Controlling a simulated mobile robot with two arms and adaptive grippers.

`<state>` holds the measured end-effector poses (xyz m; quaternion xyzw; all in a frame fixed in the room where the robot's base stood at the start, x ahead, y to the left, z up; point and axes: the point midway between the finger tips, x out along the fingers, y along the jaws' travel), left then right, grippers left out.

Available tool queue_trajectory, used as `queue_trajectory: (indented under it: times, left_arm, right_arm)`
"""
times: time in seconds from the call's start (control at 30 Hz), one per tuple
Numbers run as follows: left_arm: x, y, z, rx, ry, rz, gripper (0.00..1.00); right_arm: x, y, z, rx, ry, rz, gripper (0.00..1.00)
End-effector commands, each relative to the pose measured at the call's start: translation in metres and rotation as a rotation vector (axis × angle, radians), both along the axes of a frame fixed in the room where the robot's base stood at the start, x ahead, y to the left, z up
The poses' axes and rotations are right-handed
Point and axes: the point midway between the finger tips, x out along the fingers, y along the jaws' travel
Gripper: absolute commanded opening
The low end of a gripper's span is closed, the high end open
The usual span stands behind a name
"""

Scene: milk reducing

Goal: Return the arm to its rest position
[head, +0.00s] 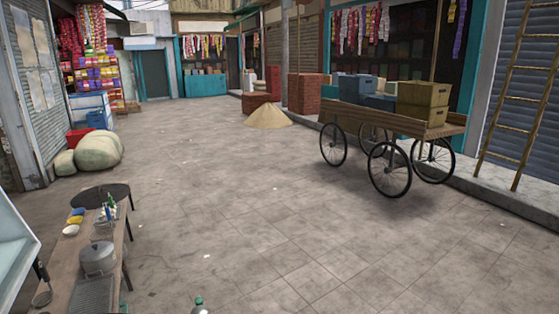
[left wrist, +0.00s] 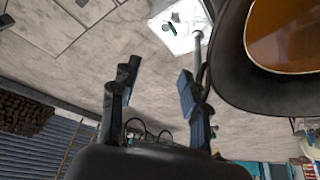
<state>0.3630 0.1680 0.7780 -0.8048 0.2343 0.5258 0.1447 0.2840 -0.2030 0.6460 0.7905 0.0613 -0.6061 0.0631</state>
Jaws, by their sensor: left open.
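My left gripper (left wrist: 157,78) shows in the left wrist view with its two dark fingers spread apart. Nothing is seen between the fingers. A thin grey rod (left wrist: 200,62) shows just behind the right finger; I cannot tell whether they touch. A dark round vessel (left wrist: 232,55) with an orange-brown inside (left wrist: 290,35) fills the upper right of that view, close to the right finger. Neither gripper shows in the head view, and my right gripper is in no view.
In the head view, a narrow table (head: 62,262) at the lower left bears a lidded pot (head: 98,258) and a round dark pan (head: 100,194). A green-capped bottle (head: 199,303) shows at the bottom edge. A wheeled cart (head: 395,120) stands right. The middle pavement is clear.

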Motion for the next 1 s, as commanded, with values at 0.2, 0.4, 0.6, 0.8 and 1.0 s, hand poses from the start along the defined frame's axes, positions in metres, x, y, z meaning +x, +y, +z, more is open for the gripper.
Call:
queue_trajectory:
  times: [0.2, 0.4, 0.6, 0.8, 1.0]
  left_arm:
    - [-0.042, 0.008, -0.004, 0.014, 0.029, 0.170, 0.46]
    - [-0.072, 0.022, -0.005, 0.048, 0.058, 0.298, 0.46]
    - [-0.097, 0.037, -0.006, 0.086, 0.087, 0.405, 0.46]
    - [-0.086, 0.035, -0.042, 0.089, 0.101, 0.393, 0.46]
    - [-0.080, 0.034, -0.087, 0.094, 0.118, 0.388, 0.46]
  right_arm:
    - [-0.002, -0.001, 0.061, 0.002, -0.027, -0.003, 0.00]
    - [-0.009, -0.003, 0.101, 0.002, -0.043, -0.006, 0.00]
    - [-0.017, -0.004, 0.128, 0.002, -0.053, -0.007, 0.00]
    - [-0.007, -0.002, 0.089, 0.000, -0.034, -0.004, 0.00]
    - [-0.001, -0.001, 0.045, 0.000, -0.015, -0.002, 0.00]
